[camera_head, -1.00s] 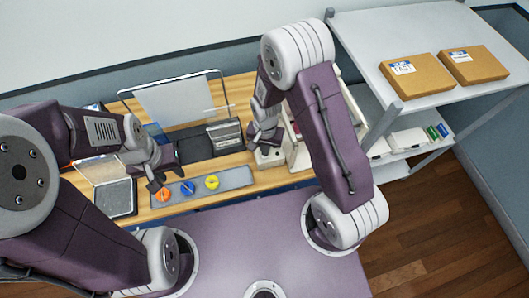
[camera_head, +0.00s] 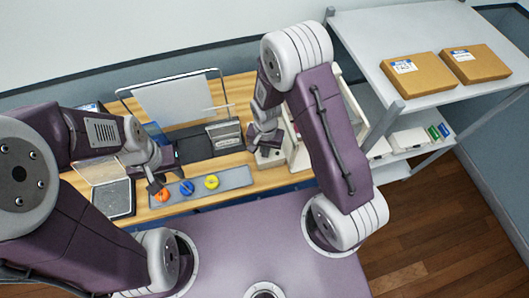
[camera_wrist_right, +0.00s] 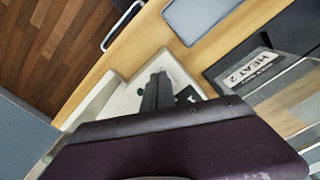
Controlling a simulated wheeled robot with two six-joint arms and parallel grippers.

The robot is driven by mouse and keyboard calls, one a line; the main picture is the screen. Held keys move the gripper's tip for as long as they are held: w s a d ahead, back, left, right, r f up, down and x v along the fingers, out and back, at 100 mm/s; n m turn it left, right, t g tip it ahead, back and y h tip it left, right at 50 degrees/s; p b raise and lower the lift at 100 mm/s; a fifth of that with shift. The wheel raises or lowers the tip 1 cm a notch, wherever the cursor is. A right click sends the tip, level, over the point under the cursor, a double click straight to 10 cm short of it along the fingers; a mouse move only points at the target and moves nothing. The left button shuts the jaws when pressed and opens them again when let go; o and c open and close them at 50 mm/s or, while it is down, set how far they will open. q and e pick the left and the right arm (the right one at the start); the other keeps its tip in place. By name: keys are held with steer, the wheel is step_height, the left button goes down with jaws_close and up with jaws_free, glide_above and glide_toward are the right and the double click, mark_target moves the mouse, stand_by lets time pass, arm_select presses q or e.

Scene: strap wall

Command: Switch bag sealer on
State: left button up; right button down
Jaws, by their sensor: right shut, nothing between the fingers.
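A dark machine (camera_head: 198,143) that looks like the bag sealer lies on the wooden table, with a grey box on its right part. In the right wrist view a dark body (camera_wrist_right: 265,70) carries a label with "HEAT 2". My right gripper (camera_head: 264,143) is shut and empty, with its fingers (camera_wrist_right: 158,90) over a pale box (camera_wrist_right: 122,98) beside the dark body. A small dark patch with green shows on the box right of the fingers. Whether the fingertips touch it I cannot tell. My left gripper (camera_head: 164,172) is by the machine's left end; its jaw opening is unclear.
A grey strip (camera_head: 235,178) with orange, blue and yellow round pieces lies in front. A dark-framed tray (camera_head: 115,197) is at the left. A clear panel (camera_head: 205,85) stands behind. A shelf (camera_head: 430,30) with two cardboard boxes is at the right.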

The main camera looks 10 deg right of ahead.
steer(key=shift+f, duration=0.15)
step_height(320, 180, up, 7)
steer(key=p, duration=0.6)
stand_by(0.5)
